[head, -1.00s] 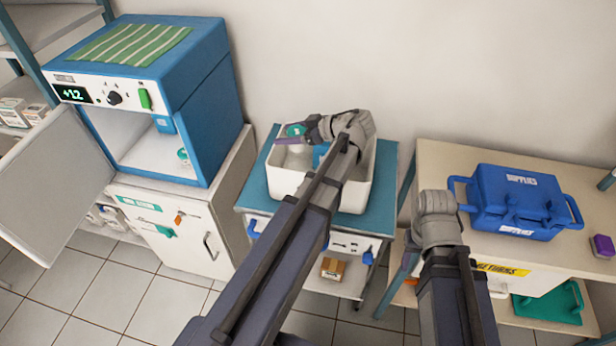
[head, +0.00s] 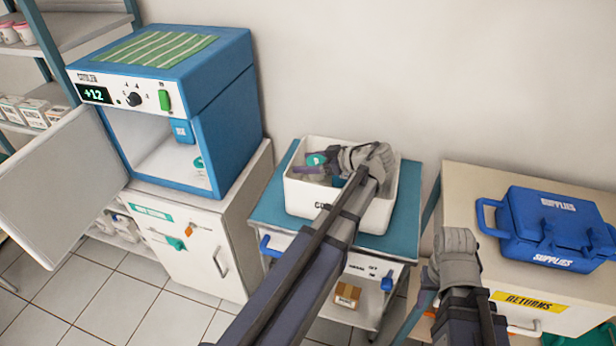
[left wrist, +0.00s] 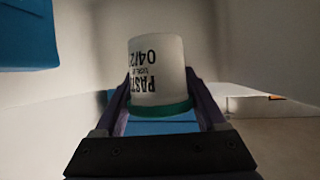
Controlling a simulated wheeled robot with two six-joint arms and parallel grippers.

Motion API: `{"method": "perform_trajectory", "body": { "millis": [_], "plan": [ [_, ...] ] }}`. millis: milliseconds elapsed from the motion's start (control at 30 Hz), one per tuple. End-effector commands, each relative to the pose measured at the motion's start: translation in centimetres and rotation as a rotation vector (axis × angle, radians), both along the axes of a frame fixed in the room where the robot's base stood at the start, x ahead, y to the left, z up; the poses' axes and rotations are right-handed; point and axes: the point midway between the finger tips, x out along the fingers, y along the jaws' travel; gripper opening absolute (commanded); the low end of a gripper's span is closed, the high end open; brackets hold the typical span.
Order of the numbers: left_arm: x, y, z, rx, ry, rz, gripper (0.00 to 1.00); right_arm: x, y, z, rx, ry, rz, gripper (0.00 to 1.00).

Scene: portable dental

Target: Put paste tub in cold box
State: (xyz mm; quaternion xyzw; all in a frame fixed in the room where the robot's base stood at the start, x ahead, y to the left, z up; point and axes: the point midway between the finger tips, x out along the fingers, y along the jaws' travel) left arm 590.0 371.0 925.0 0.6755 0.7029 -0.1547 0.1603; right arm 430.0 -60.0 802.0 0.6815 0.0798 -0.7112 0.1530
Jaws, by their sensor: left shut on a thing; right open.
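The paste tub (left wrist: 157,68) is white with dark print and a teal lid; its label reads upside down in the left wrist view. My left gripper (left wrist: 160,95) is shut on it. In the head view the tub's teal lid (head: 316,159) shows at my left gripper (head: 313,169), over the back left of a white bin. The cold box (head: 235,105) is the blue cooler at left, its door (head: 65,180) swung open and its display showing +12. My right gripper (head: 428,293) is low beside the right table, its fingers partly hidden; it is open.
The white bin (head: 365,219) stands on a teal-topped trolley (head: 270,215), right of the cooler's white cabinet (head: 200,240). A small teal-marked item (head: 198,163) shows inside the cooler. A blue supplies crate (head: 550,225) sits on the right table. Floor is clear at front left.

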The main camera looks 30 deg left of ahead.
Motion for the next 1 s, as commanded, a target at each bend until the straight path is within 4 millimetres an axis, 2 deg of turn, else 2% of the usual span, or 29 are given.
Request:
{"method": "perform_trajectory", "body": {
  "millis": [333, 667, 1000],
  "plan": [
    [0.0, 0.0, -3.7, 0.0, 0.0, 0.0, 0.07, 0.0, 0.0, -3.7, 0.0, 0.0, 0.0, 0.5],
    [0.0, 0.0, -3.7, 0.0, 0.0, 0.0, 0.07, 0.0, 0.0, -3.7, 0.0, 0.0, 0.001, 0.5],
    [0.0, 0.0, -4.7, 0.0, 0.0, 0.0, 0.07, 0.0, 0.0, -4.7, 0.0, 0.0, 0.001, 0.5]
  ]
}}
